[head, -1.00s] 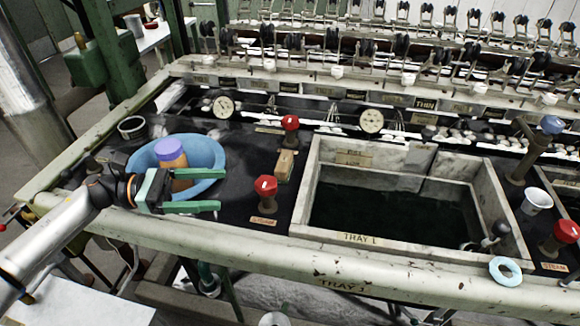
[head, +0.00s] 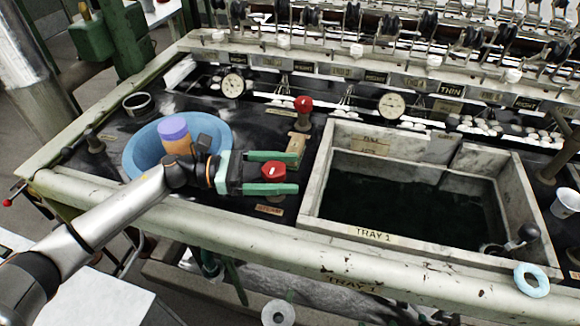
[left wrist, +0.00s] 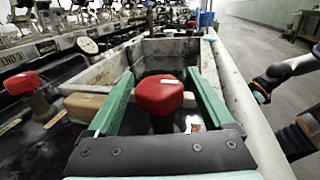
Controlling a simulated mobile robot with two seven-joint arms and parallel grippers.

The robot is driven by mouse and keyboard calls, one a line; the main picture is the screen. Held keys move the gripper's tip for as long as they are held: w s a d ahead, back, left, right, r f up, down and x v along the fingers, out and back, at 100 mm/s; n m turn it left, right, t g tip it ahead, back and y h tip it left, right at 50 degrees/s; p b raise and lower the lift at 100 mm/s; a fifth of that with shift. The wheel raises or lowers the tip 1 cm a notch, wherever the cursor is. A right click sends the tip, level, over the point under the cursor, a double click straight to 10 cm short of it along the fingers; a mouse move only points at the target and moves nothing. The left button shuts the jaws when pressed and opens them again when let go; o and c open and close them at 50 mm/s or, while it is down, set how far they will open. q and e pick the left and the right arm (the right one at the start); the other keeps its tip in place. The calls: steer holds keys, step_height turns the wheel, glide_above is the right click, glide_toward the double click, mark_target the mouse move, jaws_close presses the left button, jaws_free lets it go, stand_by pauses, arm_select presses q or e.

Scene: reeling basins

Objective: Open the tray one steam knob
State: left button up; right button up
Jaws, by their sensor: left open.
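The red steam knob (head: 272,171) stands on the dark deck left of the basin marked TRAY 1 (head: 312,190), with a small label at its foot. My left gripper (head: 283,173) is open, with one green finger on each side of the knob. In the left wrist view the knob's red cap (left wrist: 159,95) lies between the two fingers of my left gripper (left wrist: 158,88), with gaps showing on both sides. A second red knob (head: 304,104) stands farther back; a red knob (left wrist: 26,84) also shows at left in the wrist view. My right gripper is not clearly seen.
A blue bowl (head: 140,152) with an orange, purple-topped jar (head: 176,138) stands left of my gripper. A wooden block (head: 295,150) lies between the red knobs. A light blue ring (head: 531,280) and white cup (head: 566,202) are at right.

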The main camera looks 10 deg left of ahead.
arm_select(q)
steer(key=shift+w+d, duration=0.2)
steer(key=shift+d, duration=0.5)
